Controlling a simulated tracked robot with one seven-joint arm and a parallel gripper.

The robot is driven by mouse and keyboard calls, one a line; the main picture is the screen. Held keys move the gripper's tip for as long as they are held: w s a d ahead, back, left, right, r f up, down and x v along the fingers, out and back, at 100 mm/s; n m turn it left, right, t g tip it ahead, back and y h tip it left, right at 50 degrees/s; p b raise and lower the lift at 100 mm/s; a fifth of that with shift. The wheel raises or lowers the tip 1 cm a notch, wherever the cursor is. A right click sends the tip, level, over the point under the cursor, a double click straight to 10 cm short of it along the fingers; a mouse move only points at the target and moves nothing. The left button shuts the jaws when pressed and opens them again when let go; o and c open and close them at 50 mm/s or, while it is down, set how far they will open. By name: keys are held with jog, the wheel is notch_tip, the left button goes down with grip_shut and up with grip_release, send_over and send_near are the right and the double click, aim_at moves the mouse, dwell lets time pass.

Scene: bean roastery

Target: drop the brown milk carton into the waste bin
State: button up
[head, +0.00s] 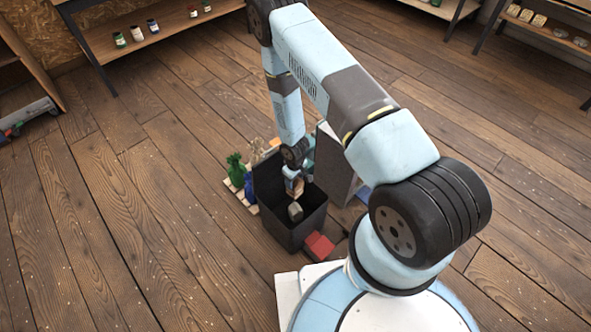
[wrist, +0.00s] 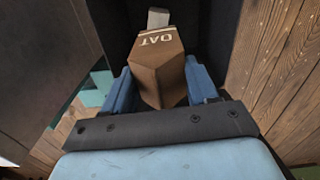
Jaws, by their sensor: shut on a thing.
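The brown milk carton (wrist: 158,72), with white "OAT" lettering, is held between the blue fingers of my gripper (wrist: 163,80) in the wrist view. In the head view my gripper (head: 294,184) is shut on the carton (head: 298,188) over the open mouth of the dark waste bin (head: 288,236). The bin's dark inside (wrist: 205,35) fills the upper middle of the wrist view. The carton's lower end is hidden from the head camera.
A pale grey object (head: 295,211) lies inside the bin. A red box (head: 319,245) is on the floor at the bin's right front. A grey panel (head: 332,165) stands at right.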

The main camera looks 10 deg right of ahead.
jog(key=shift+w+d+f, duration=0.1)
jog(key=shift+d+f, duration=0.05)
jog(key=shift+f, duration=0.4)
jog(key=shift+d+f, duration=0.1)
jog(key=shift+f, duration=2.4)
jog(key=o, duration=1.4)
jog(key=shift+w, duration=0.1)
notch_tip(320, 180, up, 14)
jog(key=shift+f, duration=0.15)
jog(key=shift+w, duration=0.1)
